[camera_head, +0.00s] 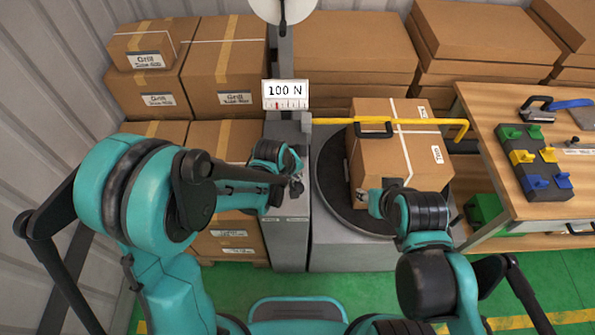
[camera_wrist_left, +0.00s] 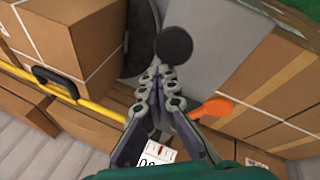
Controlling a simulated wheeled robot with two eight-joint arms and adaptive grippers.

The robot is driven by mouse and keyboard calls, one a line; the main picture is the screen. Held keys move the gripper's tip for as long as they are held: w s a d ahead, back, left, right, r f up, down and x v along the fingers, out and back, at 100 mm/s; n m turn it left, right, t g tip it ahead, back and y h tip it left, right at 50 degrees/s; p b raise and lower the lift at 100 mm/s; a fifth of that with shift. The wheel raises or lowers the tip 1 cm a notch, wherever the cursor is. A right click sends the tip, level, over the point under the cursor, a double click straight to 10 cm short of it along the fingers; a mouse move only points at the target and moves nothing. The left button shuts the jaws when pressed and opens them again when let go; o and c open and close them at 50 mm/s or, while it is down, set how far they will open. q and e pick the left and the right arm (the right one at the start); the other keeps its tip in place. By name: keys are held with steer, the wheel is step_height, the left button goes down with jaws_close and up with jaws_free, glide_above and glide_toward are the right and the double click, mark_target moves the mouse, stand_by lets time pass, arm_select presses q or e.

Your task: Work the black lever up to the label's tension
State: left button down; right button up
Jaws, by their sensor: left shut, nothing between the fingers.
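The label (camera_head: 286,95) on the grey post reads 100 N above a scale with a red mark near its left part. My left gripper (camera_head: 298,186) is in front of the grey post, below the label. In the left wrist view its fingers (camera_wrist_left: 170,78) are shut and empty. A round black knob (camera_wrist_left: 174,44), which looks like the lever's end, shows just beyond the fingertips. I cannot tell whether they touch it. The lever's shaft is not visible. My right gripper (camera_head: 363,200) is low by the front of the strapped box (camera_head: 395,165); its fingers are too small to read.
The box stands on a black turntable (camera_head: 335,195) under a yellow bar (camera_head: 440,124) with a black handle (camera_head: 375,130). An orange part (camera_wrist_left: 212,110) is beside my left fingers. Stacked cartons (camera_head: 222,75) stand behind. A wooden workbench (camera_head: 480,110) with tools is at right.

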arm_select(q)
steer(key=shift+s+f+b, duration=0.3)
steer(key=shift+f+b, duration=0.3)
steer(key=shift+f, duration=0.05)
steer(key=shift+s+f+b, duration=0.25)
steer(key=shift+f+b, duration=0.3)
steer(key=shift+f, duration=0.05)
stand_by(1.0)
steer(key=shift+r, duration=0.15)
stand_by(0.4)
steer(key=shift+w+r+p, duration=0.3)
steer(key=shift+r+p, duration=0.3)
steer(key=shift+r, duration=0.1)
steer(key=shift+w+r+p, duration=0.45)
steer(key=shift+r+p, duration=0.2)
steer(key=shift+r, duration=0.25)
steer(key=shift+w+r+p, duration=0.4)
steer(key=shift+r+p, duration=0.2)
steer(key=shift+r, duration=0.3)
steer(key=shift+w+r+p, duration=0.45)
steer(key=shift+r+p, duration=0.2)
steer(key=shift+r, duration=0.25)
steer(key=r+p, duration=0.1)
steer(key=w+r+p, duration=0.1)
steer(key=r, duration=0.1)
steer(key=w+r+p, duration=0.1)
steer(key=shift+r, duration=0.3)
